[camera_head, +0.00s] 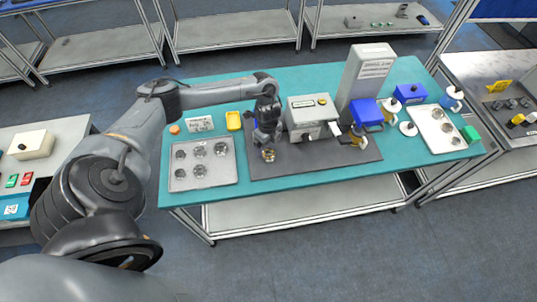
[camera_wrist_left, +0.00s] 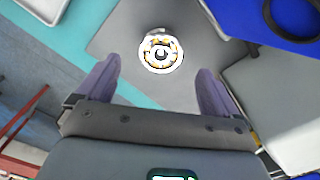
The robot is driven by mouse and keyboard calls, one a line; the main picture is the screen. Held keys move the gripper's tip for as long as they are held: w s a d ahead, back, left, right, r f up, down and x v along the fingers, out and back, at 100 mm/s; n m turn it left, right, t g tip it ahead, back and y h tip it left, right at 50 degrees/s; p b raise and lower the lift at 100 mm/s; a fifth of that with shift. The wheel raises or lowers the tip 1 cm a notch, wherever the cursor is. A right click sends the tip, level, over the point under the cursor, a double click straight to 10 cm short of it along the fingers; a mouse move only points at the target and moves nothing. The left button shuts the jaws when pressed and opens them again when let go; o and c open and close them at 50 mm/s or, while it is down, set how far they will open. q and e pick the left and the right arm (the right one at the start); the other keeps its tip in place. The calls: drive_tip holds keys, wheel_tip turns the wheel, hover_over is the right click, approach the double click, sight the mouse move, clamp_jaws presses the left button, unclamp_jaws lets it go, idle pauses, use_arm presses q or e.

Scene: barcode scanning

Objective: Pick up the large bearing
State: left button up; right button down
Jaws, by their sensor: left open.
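A round metal bearing (camera_head: 268,156) lies on the dark grey mat (camera_head: 310,152), near the mat's left end. My left gripper (camera_head: 266,143) is right above it, pointing down. Several more bearings sit in the grey tray (camera_head: 203,184) to the left. My right gripper is not in view.
A grey box machine (camera_head: 306,118) stands close to the right of my left gripper. A tall labelled box (camera_head: 366,75) and a blue device (camera_head: 367,112) stand further right. The mat's front part is clear.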

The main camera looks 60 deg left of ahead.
sight(268, 154)
use_arm(q)
drive_tip(key=shift+a+f, duration=0.1)
drive_tip(key=shift+f, duration=2.6)
drive_tip(key=shift+c, duration=0.3)
drive_tip(key=c, duration=1.2)
drive_tip(key=shift+c, duration=0.3)
drive_tip(key=shift+r, duration=0.1)
